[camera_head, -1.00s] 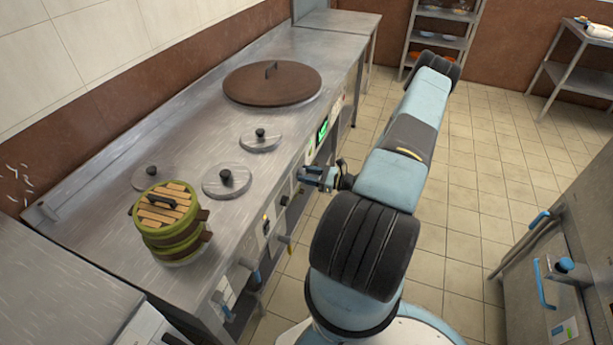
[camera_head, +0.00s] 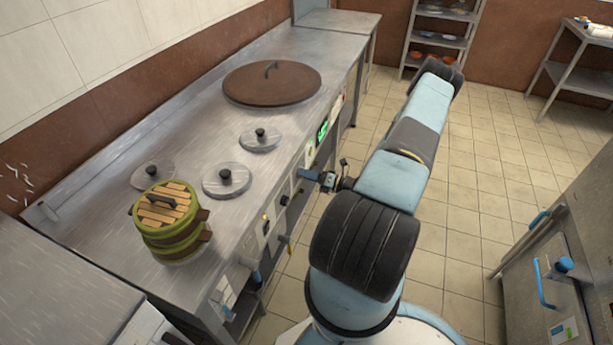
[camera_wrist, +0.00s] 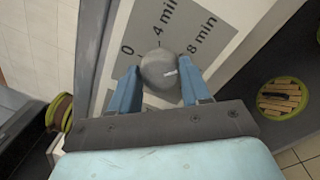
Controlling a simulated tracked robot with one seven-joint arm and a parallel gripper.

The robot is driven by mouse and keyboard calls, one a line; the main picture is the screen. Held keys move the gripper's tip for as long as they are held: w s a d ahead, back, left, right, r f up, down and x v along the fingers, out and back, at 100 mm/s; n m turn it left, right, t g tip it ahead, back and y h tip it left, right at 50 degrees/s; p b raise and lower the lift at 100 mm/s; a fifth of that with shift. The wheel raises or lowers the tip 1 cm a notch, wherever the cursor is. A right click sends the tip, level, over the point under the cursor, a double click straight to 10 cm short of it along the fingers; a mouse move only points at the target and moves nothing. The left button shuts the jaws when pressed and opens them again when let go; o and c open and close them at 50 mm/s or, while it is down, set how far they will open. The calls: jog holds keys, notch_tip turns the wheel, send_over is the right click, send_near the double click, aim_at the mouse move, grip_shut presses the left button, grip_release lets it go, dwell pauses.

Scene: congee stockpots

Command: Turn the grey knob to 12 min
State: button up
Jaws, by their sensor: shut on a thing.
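The grey knob (camera_wrist: 158,65) is round and sits on a dial plate (camera_wrist: 173,22) on the front of the steel range. In the wrist view, the plate shows the labels 0, 4 min and 8 min; no 12 min label is visible. A short white mark on the knob lies right of its middle and points right, a little below the 8 min label. My gripper (camera_wrist: 160,75) is shut on the knob, one blue finger on each side. In the head view, my gripper (camera_head: 306,174) is at the range's front panel, and the knob cannot be made out.
On the range top (camera_head: 100,221) are a green steamer with a slatted lid (camera_head: 165,203), a large brown lid (camera_head: 272,84) and several small steel lids. A green display (camera_head: 323,131) is lit on the front panel. The tiled floor (camera_head: 480,190) to the right is clear.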

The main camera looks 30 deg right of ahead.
jog(key=shift+s+f+m+h, duration=0.1)
jog(key=shift+f+m+h, duration=0.1)
jog(key=shift+m, duration=2.35)
jog(key=shift+f+m+h, duration=0.1)
jog(key=shift+m+h, duration=0.1)
jog(key=shift+m, duration=2.35)
jog(key=shift+d, duration=0.1)
jog(key=o, duration=1)
jog(key=shift+r, duration=0.1)
jog(key=shift+o, duration=0.2)
jog(key=v, duration=1.3)
jog(key=shift+s+f, duration=0.3)
jog(key=shift+s, duration=0.05)
